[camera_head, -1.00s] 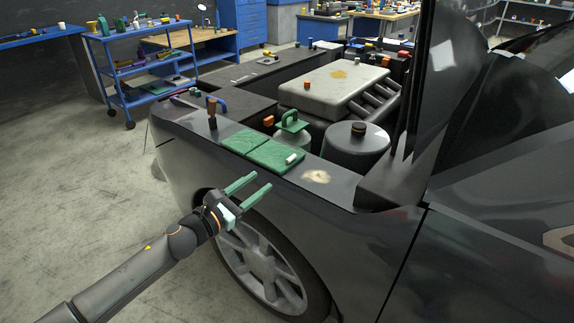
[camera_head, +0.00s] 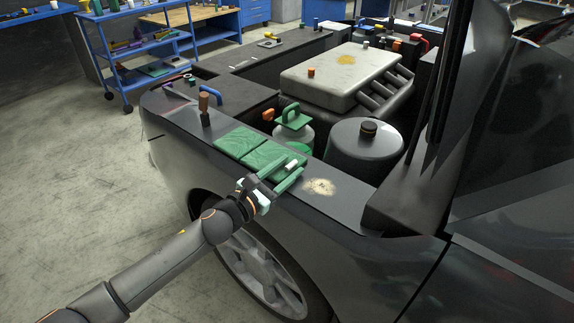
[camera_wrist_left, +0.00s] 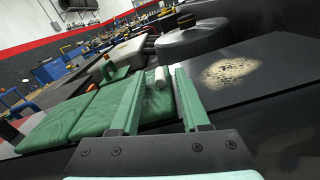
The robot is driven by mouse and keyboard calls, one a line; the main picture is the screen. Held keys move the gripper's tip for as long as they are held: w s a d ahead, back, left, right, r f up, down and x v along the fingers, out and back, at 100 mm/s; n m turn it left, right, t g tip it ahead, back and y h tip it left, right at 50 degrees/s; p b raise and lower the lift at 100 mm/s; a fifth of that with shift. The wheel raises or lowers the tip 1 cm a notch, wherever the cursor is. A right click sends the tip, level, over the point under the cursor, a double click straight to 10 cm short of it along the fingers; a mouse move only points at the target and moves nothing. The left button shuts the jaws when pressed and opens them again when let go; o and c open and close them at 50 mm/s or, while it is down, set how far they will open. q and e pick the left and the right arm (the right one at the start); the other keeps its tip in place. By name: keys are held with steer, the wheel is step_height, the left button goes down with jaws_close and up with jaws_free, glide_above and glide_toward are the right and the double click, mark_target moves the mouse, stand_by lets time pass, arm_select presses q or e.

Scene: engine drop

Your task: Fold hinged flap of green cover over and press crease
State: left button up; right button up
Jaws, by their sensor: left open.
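The green cover (camera_head: 240,141) lies flat on the dark fender ledge of the car, in two panels joined along a crease. Its nearer right panel, the flap (camera_head: 262,155), carries a small white cylindrical grip (camera_head: 291,164) near its right edge. My left gripper (camera_head: 285,174) is open, its green fingers reaching over the near right part of the flap. In the left wrist view the fingers stand on either side of the white grip (camera_wrist_left: 160,77), which is not clamped. My right gripper is not in view.
A tan speckled patch (camera_head: 319,187) marks the fender right of the cover. A brown-handled tool (camera_head: 204,108) stands beyond its left end. A green-handled cap (camera_head: 293,117) and a dark round canister (camera_head: 364,148) stand behind it in the engine bay.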

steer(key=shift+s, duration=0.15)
arm_select(q)
steer(key=shift+c, duration=0.9)
steer(key=c, duration=0.4)
steer(key=shift+r, duration=0.1)
steer(key=shift+c, duration=0.3)
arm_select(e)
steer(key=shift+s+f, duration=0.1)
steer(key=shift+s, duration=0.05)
arm_select(q)
steer(key=shift+a+r, duration=0.1)
